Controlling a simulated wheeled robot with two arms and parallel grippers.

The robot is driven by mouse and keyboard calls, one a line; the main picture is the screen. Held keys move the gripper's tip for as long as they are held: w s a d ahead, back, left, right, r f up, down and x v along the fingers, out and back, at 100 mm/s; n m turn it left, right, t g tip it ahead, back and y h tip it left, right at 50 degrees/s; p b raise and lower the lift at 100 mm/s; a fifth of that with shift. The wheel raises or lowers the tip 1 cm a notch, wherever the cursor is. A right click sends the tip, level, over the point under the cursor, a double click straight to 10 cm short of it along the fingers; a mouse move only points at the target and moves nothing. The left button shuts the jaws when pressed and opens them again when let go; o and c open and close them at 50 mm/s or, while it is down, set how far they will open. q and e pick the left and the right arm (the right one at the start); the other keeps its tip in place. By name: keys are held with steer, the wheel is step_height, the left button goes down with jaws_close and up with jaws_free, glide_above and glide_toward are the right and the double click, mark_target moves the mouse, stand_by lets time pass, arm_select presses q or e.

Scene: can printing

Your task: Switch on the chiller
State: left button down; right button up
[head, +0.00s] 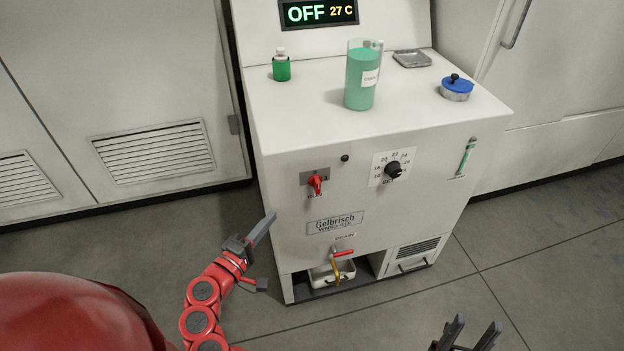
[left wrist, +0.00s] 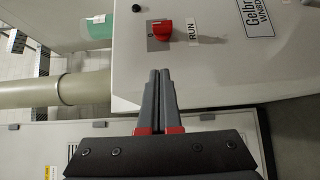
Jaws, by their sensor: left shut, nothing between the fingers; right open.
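The chiller (head: 285,230) is a white cabinet with a dark display (head: 318,12) reading OFF and 27 C. Its red rotary switch (head: 316,184) sits on a grey plate at the upper left of the front face. In the left wrist view the red switch (left wrist: 162,30) shows beside a RUN label (left wrist: 193,31), with a 0 on the plate. My left gripper (head: 270,218) is shut and empty, in front of the chiller, below and left of the switch and apart from it. My right gripper (head: 474,328) is open and empty at the bottom right.
A black SET dial (head: 393,169) is right of the switch. A drain valve with a red handle (head: 343,253) is below, over a tray (head: 322,276). On top stand a beaker of green liquid (head: 360,90), a green bottle (head: 281,68) and a blue-topped cap (head: 457,85).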

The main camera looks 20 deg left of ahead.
arm_select(q)
steer(key=shift+s+r, duration=0.1)
steer(key=shift+s, duration=0.05)
steer(key=p, duration=0.2)
glide_toward(314, 180)
steer(key=w+a, duration=0.2)
steer(key=w, duration=0.2)
steer(key=shift+w+d+f+p, duration=0.2)
steer(key=shift+w+d+p, duration=0.25)
steer(key=shift+d, duration=0.3)
steer(key=shift+w+d+f+p, duration=0.25)
steer(key=shift+w+d, duration=0.3)
steer(key=shift+d, duration=0.2)
steer(key=shift+r+p, duration=0.3)
steer(key=shift+p, duration=0.25)
steer(key=shift+m+g, duration=0.3)
steer(key=shift+p, duration=0.3)
